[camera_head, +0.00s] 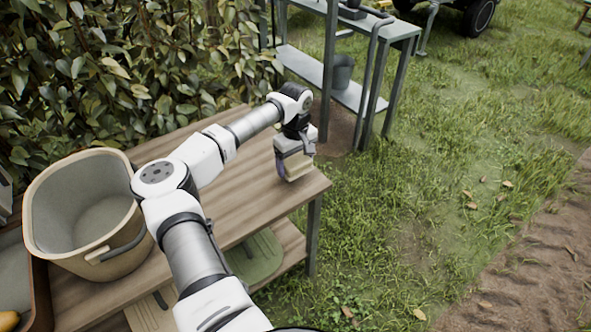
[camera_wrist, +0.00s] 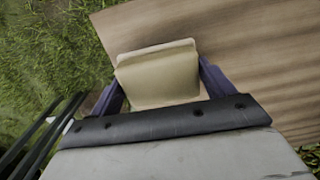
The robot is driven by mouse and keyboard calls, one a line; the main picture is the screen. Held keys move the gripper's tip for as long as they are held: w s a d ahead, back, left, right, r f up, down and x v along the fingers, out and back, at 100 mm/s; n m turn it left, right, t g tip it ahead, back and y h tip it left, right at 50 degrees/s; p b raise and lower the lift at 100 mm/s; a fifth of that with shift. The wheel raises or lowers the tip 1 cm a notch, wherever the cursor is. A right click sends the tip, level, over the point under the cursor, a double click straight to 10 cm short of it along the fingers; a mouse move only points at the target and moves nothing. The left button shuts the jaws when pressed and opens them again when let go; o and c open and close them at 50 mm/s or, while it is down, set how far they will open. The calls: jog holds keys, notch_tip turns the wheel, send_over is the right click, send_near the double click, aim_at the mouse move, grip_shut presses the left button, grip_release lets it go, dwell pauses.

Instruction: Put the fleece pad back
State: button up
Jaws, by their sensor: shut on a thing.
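The fleece pad (camera_head: 297,167) is a cream, folded-looking block at the far right end of the wooden table (camera_head: 228,190). It also shows in the wrist view (camera_wrist: 158,76), between two purple fingers. My gripper (camera_head: 295,155) points down and is shut on the pad, one finger on each side. In the wrist view the gripper (camera_wrist: 161,92) has the pad over the table's corner, with grass beyond. I cannot tell whether the pad's underside touches the wood.
A beige bucket (camera_head: 55,215) stands on the table's left end, beside a tray (camera_head: 38,290) with a yellow fruit. A green slab (camera_head: 255,260) lies on the shelf below. A metal rack (camera_head: 345,93) with a grey bucket (camera_head: 341,72) stands behind. The table's middle is clear.

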aim_at(296, 172)
jog(key=shift+f, duration=1.85)
jog(key=shift+f, duration=0.2)
jog(key=o, duration=0.9)
jog(key=shift+c, duration=0.2)
jog(key=shift+r, duration=0.15)
notch_tip(296, 172, up, 12)
jog(key=shift+r+b, duration=0.1)
jog(key=shift+b, duration=0.35)
jog(key=shift+d, duration=0.1)
